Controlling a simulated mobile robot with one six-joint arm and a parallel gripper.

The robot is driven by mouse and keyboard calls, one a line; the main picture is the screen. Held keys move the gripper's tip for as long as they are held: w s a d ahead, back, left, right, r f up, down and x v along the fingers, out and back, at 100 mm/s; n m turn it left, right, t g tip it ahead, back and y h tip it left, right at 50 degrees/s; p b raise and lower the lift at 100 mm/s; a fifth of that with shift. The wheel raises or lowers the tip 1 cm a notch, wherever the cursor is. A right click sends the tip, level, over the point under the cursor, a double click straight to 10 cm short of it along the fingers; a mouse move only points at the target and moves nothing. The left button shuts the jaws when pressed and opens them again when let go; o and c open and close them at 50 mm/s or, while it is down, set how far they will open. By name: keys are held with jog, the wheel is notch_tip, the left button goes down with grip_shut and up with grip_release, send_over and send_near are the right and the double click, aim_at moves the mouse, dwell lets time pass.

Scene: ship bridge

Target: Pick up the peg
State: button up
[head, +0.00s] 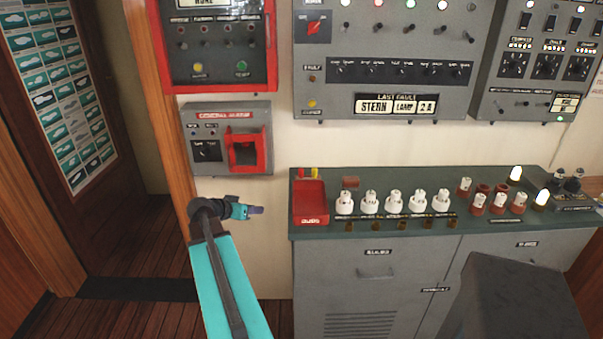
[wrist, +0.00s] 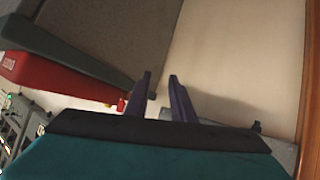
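My gripper (head: 256,210) is at the left end of the green counter, in front of the cream wall and short of the red tray. In the wrist view its two purple fingers (wrist: 160,78) stand apart with nothing between them. A small red peg-like piece (head: 300,173) and a yellow one (head: 314,173) stand at the back of the red tray (head: 311,205). I cannot tell which piece is the peg.
The green-topped counter (head: 400,232) holds several white fuse holders (head: 393,203), red-based ones (head: 498,205) and lit lamps (head: 541,198). A general alarm box (head: 213,140) hangs on the wall above my gripper. A dark grey block (head: 515,305) stands at front right.

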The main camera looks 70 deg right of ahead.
aim_at(301, 176)
jog(key=s+d+r+m+h, duration=0.1)
jog(key=s+d+r, duration=0.2)
jog(key=r, duration=0.3)
jog(key=s+d+r+m+g+h, duration=0.1)
jog(key=s+d+r+m, duration=0.1)
jog(key=s+d+r, duration=0.2)
jog(key=shift+d+r, duration=0.2)
jog(key=shift+r, duration=0.75)
jog(key=shift+d+p, duration=0.1)
jog(key=shift+p, duration=0.2)
jog(key=shift+p+x, duration=1.35)
jog(key=shift+x, duration=2.9)
jog(key=shift+s, duration=0.15)
jog(key=shift+p+x, duration=1.1)
jog(key=shift+x, duration=0.15)
jog(key=shift+p+x, duration=0.55)
jog(key=shift+x, duration=0.7)
jog(key=shift+s+f, duration=0.1)
jog(key=shift+f, duration=0.05)
